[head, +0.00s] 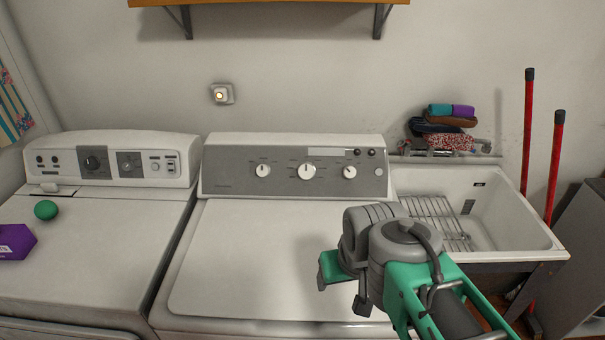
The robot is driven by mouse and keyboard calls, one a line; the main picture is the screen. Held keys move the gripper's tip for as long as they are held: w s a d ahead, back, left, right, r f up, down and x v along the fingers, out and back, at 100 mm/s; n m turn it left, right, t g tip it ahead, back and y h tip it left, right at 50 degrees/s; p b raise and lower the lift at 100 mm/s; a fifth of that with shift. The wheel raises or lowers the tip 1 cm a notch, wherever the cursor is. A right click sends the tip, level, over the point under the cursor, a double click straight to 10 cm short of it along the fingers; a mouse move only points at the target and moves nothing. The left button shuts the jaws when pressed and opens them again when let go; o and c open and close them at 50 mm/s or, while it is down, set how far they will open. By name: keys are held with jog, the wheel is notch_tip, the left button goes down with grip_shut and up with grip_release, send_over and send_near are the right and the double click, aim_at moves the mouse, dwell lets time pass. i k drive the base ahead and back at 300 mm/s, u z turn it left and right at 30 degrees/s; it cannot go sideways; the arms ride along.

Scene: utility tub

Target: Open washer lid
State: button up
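A white top-loading machine with a grey control panel (296,167) stands in the middle. Its broad white lid (250,255) lies flat and closed, with a rounded outline. A second white machine (95,235) stands to its left, with its top also closed. The picture does not label which one is the washer. My gripper (345,288) is over the right part of the middle lid, with my arm reaching in from the lower right. It appears apart from the lid, with nothing seen in it. The wrist partly hides the fingers, so their opening is unclear.
A green ball (46,209) and a purple box (15,242) sit on the left machine. A white utility tub (510,220) with a wire rack (432,218) stands right, with folded cloths (445,123) behind. Red-handled poles (555,165) lean beside it. A wooden shelf (290,3) hangs above.

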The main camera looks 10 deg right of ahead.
aim_at(248, 259)
jog(key=u, duration=0.45)
jog(key=k, duration=1)
jog(key=u, duration=1.25)
jog(key=i, duration=0.55)
jog(key=z, duration=0.35)
